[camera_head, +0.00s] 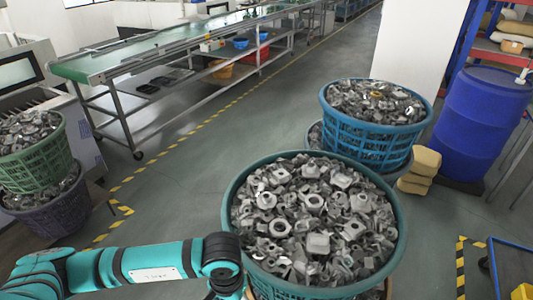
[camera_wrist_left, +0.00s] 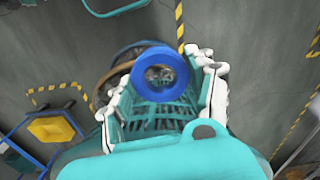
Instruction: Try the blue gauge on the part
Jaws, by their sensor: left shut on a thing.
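A thick blue ring, the blue gauge (camera_wrist_left: 138,72), is between the fingers of my left gripper (camera_wrist_left: 160,86) in the left wrist view. The gripper is shut on it. Grey shapes show through the ring's hole, too small to identify. In the head view my left arm reaches in from the lower left beside a green-teal basket (camera_head: 229,225) heaped with grey metal parts (camera_head: 315,215). The gripper and the gauge cannot be made out there. I cannot tell which metal piece is the part. My right gripper is in neither view.
A blue basket (camera_head: 368,134) of metal parts stands behind, near a blue drum (camera_head: 482,120). Stacked green (camera_head: 45,165) and purple (camera_head: 55,213) baskets stand at left. A green conveyor (camera_head: 130,62) runs across the back. The floor between is clear.

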